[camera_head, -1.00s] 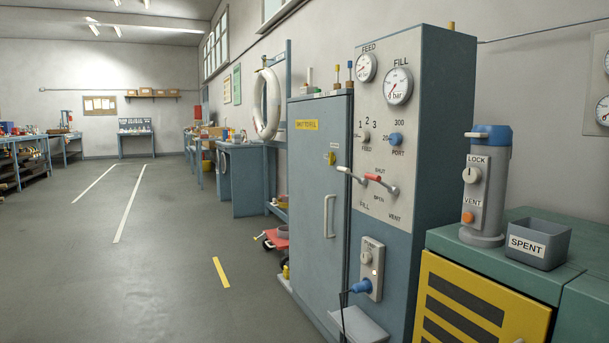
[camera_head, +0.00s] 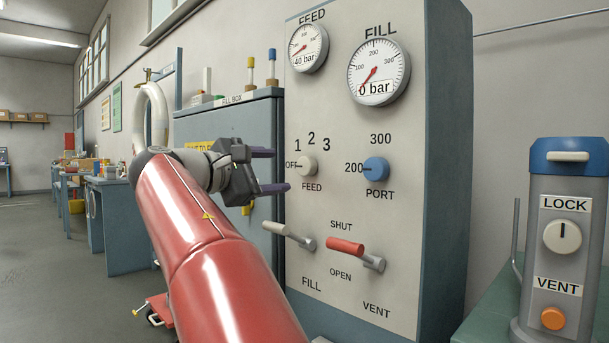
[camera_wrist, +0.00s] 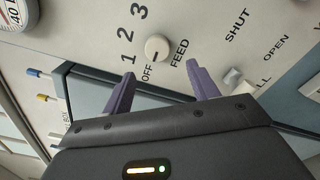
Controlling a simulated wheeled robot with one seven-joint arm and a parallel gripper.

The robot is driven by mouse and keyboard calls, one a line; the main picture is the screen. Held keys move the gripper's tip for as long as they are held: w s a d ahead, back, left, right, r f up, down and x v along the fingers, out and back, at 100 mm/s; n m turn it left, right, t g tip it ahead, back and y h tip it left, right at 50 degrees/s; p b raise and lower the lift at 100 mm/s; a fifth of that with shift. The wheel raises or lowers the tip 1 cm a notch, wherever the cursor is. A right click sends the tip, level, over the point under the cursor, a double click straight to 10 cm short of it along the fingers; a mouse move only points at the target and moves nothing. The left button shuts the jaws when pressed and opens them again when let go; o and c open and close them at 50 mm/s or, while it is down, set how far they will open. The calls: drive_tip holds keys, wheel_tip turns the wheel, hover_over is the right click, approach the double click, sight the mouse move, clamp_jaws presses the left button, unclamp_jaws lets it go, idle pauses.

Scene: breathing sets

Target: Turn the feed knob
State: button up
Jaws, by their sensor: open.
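The feed knob (camera_head: 306,166) is a small cream dial on the grey panel, ringed by OFF, 1, 2 and 3, with FEED printed below. In the wrist view the knob (camera_wrist: 157,47) lies ahead of my gripper, between the lines of its two fingers, and its dark mark points toward OFF. My gripper (camera_head: 277,171) is open and empty, its purple fingers reaching toward the panel just left of the knob. It also shows in the wrist view (camera_wrist: 162,88). I see no contact with the knob. The feed gauge (camera_head: 308,48) above reads 40 bar.
A blue port knob (camera_head: 376,169) sits right of the feed knob. Below are a white-handled fill lever (camera_head: 288,234) and a red-handled vent lever (camera_head: 356,249). The fill gauge (camera_head: 378,72) reads 0 bar. A lock and vent device (camera_head: 567,240) stands at right.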

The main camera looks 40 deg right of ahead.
sight(302, 167)
drive_tip(key=d, duration=0.7)
drive_tip(key=shift+w+d+r, duration=0.2)
drive_tip(key=shift+w+d, duration=0.05)
drive_tip(key=shift+d, duration=0.1)
drive_tip(key=shift+c, duration=0.2)
drive_tip(key=c, duration=0.9)
drive_tip(key=shift+c, duration=0.2)
drive_tip(key=shift+m, duration=0.4)
drive_tip(key=m+b, duration=0.1)
drive_tip(key=m, duration=0.3)
drive_tip(key=shift+m+b, duration=0.45)
drive_tip(key=shift+m, duration=1.55)
